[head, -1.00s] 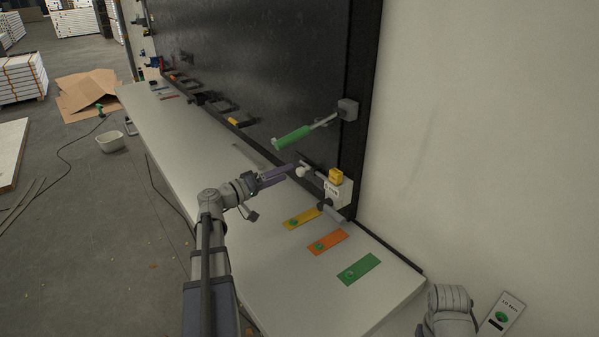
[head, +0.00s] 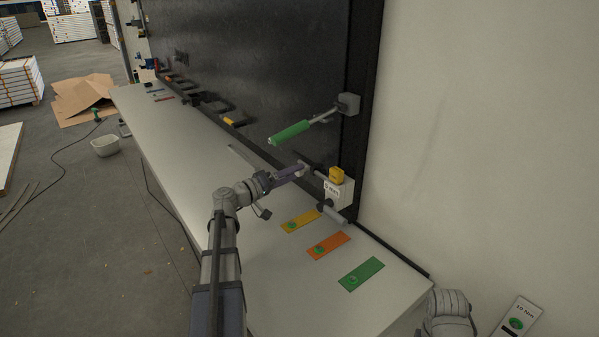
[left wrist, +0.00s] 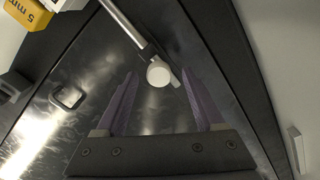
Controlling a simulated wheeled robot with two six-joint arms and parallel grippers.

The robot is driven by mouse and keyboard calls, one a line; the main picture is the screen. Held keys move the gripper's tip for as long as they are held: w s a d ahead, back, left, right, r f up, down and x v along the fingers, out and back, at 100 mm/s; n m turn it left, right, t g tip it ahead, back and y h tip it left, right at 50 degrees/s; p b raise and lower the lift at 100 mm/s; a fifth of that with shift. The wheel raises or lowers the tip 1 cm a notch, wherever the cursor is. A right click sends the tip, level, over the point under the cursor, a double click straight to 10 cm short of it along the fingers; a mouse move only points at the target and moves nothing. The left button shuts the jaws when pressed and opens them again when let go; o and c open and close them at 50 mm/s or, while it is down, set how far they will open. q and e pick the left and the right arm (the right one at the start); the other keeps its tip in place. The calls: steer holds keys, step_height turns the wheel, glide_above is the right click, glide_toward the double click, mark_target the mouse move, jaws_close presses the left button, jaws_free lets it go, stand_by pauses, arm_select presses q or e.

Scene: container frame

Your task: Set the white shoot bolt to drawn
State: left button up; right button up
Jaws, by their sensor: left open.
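The white shoot bolt's round knob (left wrist: 158,74) shows in the left wrist view at the end of a grey rod (left wrist: 128,26). In the head view the white knob (head: 304,167) is partly covered by my fingers, to the left of a white housing (head: 341,192) on the dark frame. My left gripper (head: 299,171) is open, with its purple fingertips at the knob. In the left wrist view the gripper's two fingers (left wrist: 160,88) stand apart, one on each side of the knob. I cannot tell whether either finger touches it. My right gripper is out of view.
A lever with a green grip (head: 291,132) juts out above the bolt. A yellow block (head: 336,174) sits on the housing. Yellow (head: 301,220), orange (head: 328,246) and green (head: 361,274) plates lie on the white bench (head: 290,300). A pale wall stands at right.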

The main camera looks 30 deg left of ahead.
arm_select(q)
steer(key=shift+x, duration=1.5)
steer(key=shift+s, duration=0.1)
jaws_close()
